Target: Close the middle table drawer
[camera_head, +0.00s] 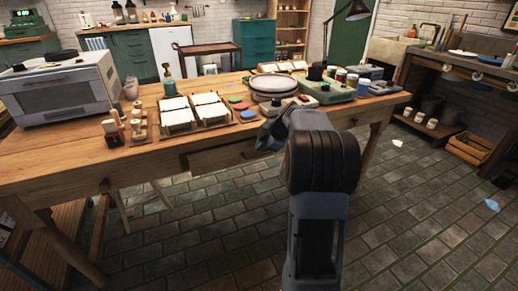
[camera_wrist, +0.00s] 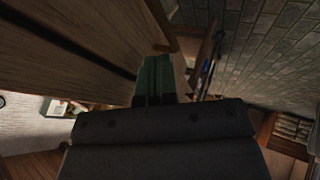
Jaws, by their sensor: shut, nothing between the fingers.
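The wooden work table (camera_head: 70,160) spans the head view. Its middle drawer (camera_head: 218,157) sits below the front edge and stands out from the table front, so it looks partly open. My arm covers its right part. My gripper (camera_head: 268,138) is at the right end of the drawer, largely hidden behind my wrist. In the wrist view my gripper's green fingers (camera_wrist: 153,80) are together and empty, close beside a wooden surface (camera_wrist: 75,45). I cannot tell whether they touch it.
Paper trays (camera_head: 177,116), a round white sieve-like piece (camera_head: 273,84), paint jars (camera_head: 363,87) and a white oven (camera_head: 60,90) stand on the table. A workbench (camera_head: 460,70) and wooden crate (camera_head: 470,148) are at right. The tiled floor (camera_head: 220,225) before the table is mostly clear.

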